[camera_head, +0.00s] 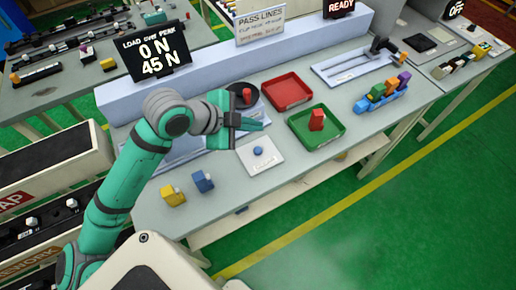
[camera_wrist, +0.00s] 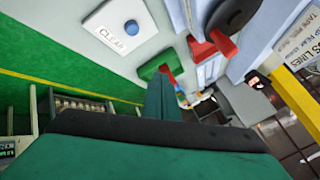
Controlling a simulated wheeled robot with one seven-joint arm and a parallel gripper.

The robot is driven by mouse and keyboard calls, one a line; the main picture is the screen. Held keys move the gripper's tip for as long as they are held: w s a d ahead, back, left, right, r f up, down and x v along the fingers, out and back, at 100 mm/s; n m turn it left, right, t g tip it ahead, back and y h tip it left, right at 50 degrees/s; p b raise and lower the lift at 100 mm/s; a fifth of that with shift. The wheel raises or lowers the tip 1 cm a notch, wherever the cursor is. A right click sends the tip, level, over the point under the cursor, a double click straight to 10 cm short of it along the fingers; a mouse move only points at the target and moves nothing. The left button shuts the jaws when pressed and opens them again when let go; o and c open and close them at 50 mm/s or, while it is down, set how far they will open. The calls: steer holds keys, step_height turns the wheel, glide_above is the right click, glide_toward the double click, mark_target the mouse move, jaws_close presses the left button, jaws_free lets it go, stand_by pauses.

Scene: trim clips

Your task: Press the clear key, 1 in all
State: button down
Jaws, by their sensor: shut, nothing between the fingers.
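The clear key is a round blue button (camera_head: 258,151) on a white plate (camera_head: 270,163) on the grey bench. In the wrist view the blue button (camera_wrist: 131,27) sits beside the word CLEAR on its white plate (camera_wrist: 108,22). My gripper (camera_head: 262,123) is shut and empty, held above the bench just behind the plate in the head view. Its fingers (camera_wrist: 162,88) point past the plate in the wrist view, apart from the button.
A green tray (camera_head: 303,141) holds a red block (camera_head: 317,120). Behind it lies a red tray (camera_head: 287,91). A red knob on a black disc (camera_head: 247,94) stands close behind my gripper. Yellow (camera_head: 172,195) and blue (camera_head: 203,182) blocks sit at the front left. The load display (camera_head: 154,50) reads 0 N over 45 N.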

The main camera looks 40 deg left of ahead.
steer(key=shift+f, duration=0.1)
glide_above(254, 152)
steer(key=shift+f, duration=4.3)
steer(key=shift+f, duration=0.2)
steer(key=shift+f, duration=0.25)
steer(key=shift+f, duration=0.45)
steer(key=shift+r, duration=0.9)
steer(key=shift+r, duration=0.15)
steer(key=shift+r, duration=2.35)
